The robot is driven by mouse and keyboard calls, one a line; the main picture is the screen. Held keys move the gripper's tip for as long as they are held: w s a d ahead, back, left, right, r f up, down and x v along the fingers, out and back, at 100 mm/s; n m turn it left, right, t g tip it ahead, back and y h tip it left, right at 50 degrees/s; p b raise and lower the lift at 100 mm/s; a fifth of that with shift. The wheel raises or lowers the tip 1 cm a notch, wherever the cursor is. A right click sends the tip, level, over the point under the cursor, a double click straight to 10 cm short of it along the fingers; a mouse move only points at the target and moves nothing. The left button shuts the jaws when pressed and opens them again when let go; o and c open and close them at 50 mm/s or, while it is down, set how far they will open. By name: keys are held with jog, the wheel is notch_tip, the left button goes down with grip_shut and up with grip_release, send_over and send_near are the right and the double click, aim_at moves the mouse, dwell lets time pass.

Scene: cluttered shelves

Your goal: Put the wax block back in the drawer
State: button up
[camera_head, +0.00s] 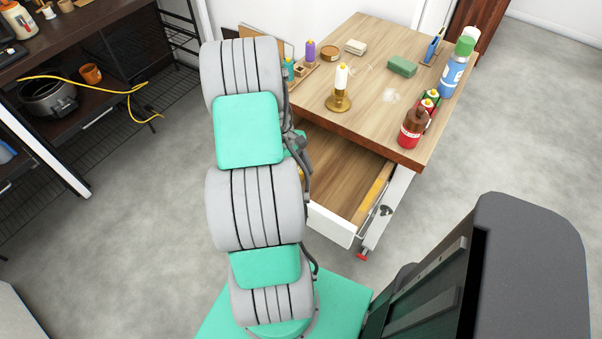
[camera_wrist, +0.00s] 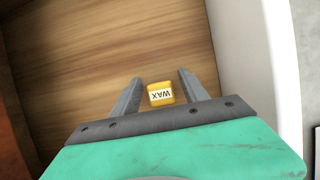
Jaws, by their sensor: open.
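The yellow wax block (camera_wrist: 160,94), with a white label reading WAX, shows in the wrist view between the fingers of my gripper (camera_wrist: 160,76). The fingers are open, with a gap on each side of the block. Wood-grained drawer floor (camera_wrist: 95,55) lies behind the block; the block seems to rest on it, though its exact height is hard to tell. In the head view the drawer (camera_head: 335,228) is pulled out from the wooden-topped table. There my arm covers the drawer's left part, and the block and my fingertips are hidden.
A white drawer wall (camera_wrist: 240,55) stands right of my gripper. A dark shelf (camera_head: 75,45) is at left.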

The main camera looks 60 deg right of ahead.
jog(key=a+v, duration=0.1)
jog(key=v, duration=1.1)
jog(key=w+a+r+t+h, duration=0.1)
jog(key=w+a+r+h, duration=0.1)
jog(key=w+a+r, duration=0.4)
jog(key=w+a+r+t, duration=0.1)
jog(key=a+t, duration=0.1)
jog(key=a, duration=0.8)
jog(key=w+a+r+n+t+y, duration=0.1)
jog(key=w+a+r+t, duration=0.1)
jog(key=a, duration=0.9)
jog(key=w+a+r+n+t, duration=0.1)
jog(key=w+a+r+t, duration=0.1)
jog(key=a, duration=0.8)
jog(key=shift+a+t+p, duration=0.25)
jog(key=shift+t+p, duration=0.05)
jog(key=shift+p, duration=0.05)
